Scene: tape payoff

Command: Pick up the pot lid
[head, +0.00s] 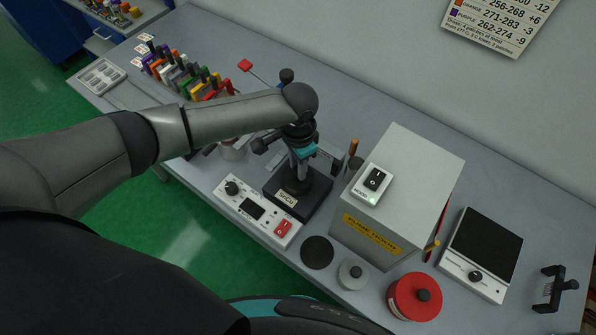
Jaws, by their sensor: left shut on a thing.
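My left gripper (304,165) points down over the solder pot, whose black base (290,204) carries an SnCu label. The gripper is shut on the pot lid (312,186), a dark round piece under the fingers at the top of the pot. My fingers and wrist hide most of it, and I cannot tell whether it is touching the pot or raised. My right gripper is not in view.
A white control box (245,208) with a red switch stands before the pot. Right are a large grey box (405,180), a dark disc (317,252), a grey knobbed weight-like piece (351,276), a red knobbed tin (413,298) and a hotplate (484,248). Coloured-handled tools (180,72) stand behind my arm.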

